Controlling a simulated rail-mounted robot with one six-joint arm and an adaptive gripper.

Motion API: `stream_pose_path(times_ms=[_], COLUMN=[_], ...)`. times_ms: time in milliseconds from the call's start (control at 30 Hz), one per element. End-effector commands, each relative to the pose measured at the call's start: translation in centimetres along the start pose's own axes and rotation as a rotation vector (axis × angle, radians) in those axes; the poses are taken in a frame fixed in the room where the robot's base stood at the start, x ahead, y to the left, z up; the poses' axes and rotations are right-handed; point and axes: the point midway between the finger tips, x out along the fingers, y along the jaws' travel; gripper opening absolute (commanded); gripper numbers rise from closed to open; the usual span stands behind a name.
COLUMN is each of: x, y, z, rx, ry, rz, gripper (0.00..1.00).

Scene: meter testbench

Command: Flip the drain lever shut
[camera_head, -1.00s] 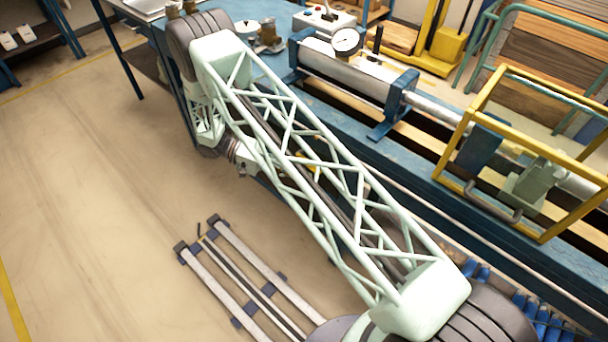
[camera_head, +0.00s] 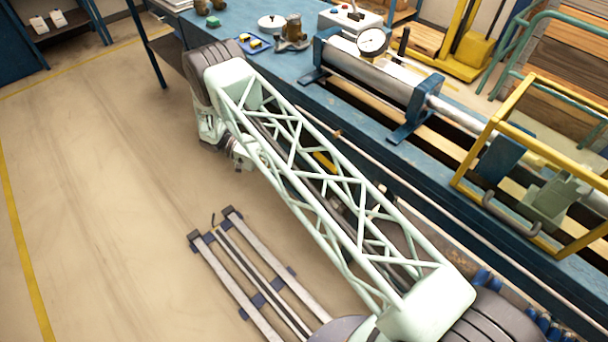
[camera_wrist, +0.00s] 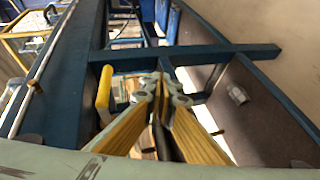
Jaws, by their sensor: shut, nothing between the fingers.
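The drain lever appears to be the upright yellow handle (camera_wrist: 105,88) in the wrist view, left of my fingers, under the blue frame. My gripper (camera_wrist: 163,84) is shut and empty, its golden fingers together. A gap shows between lever and fingers; I cannot tell their depth difference. In the head view, a small yellow piece (camera_head: 325,160) shows behind my lattice arm at the bench side; I cannot tell whether it is the lever. My fingers are hidden or unclear there.
A blue crossbar (camera_wrist: 200,53) and dark side panels (camera_wrist: 255,112) surround my gripper. The blue bench (camera_head: 285,72) carries a cylinder with a round gauge (camera_head: 372,41) and a yellow guard frame (camera_head: 490,130). A floor rack (camera_head: 250,275) lies below; floor to its left is clear.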

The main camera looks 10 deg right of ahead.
Motion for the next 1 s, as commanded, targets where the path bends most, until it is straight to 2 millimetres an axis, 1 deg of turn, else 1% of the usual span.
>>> stream_pose_path(times_ms=[133, 300, 1000], x=[-0.72, -1.04, -1.19], y=[-0.49, -0.70, -0.50], z=[0.07, 0.14, 0.04], rx=[0.000, -0.001, -0.002], ry=[0.000, -0.001, -0.002], rz=[-0.001, 0.000, -0.003], gripper=[0.00, 0.00, 0.00])
